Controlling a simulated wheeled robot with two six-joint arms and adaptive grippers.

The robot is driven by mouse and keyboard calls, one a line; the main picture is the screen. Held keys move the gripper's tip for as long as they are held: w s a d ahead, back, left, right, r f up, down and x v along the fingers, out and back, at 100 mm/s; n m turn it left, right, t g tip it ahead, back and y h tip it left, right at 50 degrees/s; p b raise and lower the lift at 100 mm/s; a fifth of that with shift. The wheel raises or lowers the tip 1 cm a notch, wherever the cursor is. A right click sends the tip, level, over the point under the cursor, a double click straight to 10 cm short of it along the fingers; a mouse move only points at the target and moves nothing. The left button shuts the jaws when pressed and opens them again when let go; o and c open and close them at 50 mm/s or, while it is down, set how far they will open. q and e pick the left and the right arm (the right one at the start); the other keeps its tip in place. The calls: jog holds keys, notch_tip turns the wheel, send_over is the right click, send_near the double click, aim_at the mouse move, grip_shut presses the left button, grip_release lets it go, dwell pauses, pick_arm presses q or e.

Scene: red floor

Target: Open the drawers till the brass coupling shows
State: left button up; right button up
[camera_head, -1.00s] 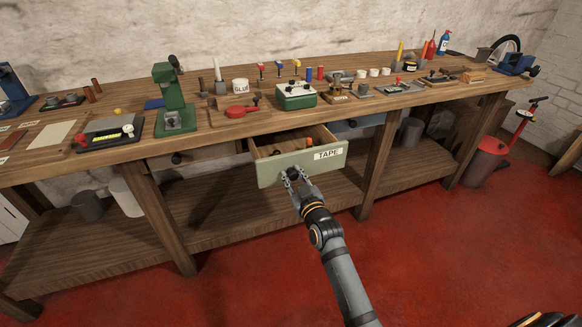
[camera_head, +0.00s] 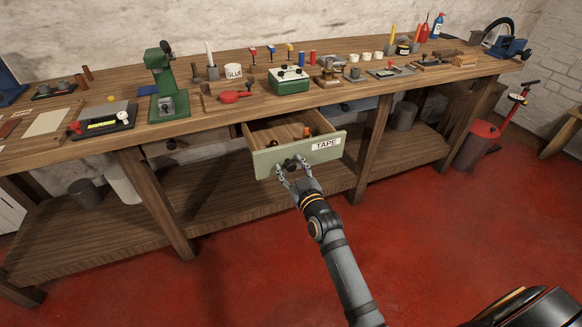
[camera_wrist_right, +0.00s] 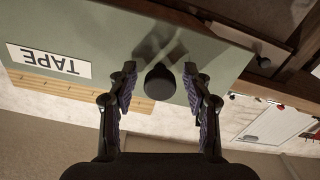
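The green-fronted drawer (camera_head: 268,161) labelled TAPE stands pulled out under the bench top. A few small items lie inside it, among them an orange-brown piece (camera_head: 306,132); I cannot tell whether any is the brass coupling. My right gripper (camera_head: 295,174) is open at the drawer's dark round knob (camera_head: 290,164). In the right wrist view the knob (camera_wrist_right: 160,82) sits between the spread fingers, with gaps on both sides. A left drawer (camera_head: 205,146) and a blue-grey right drawer (camera_head: 365,103) look shut. My left gripper is not in view.
The wooden bench top (camera_head: 225,112) carries many tools, including a green press (camera_head: 160,75), a glue pot (camera_head: 233,72) and a green box (camera_head: 289,82). Bench legs flank the open drawer. A red bin (camera_head: 474,146) stands at right. The red floor in front is clear.

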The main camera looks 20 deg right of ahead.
jog(key=shift+s+f, duration=0.1)
jog(key=shift+s, duration=0.2)
jog(key=s, duration=1.1)
jog(key=shift+s+d, duration=0.2)
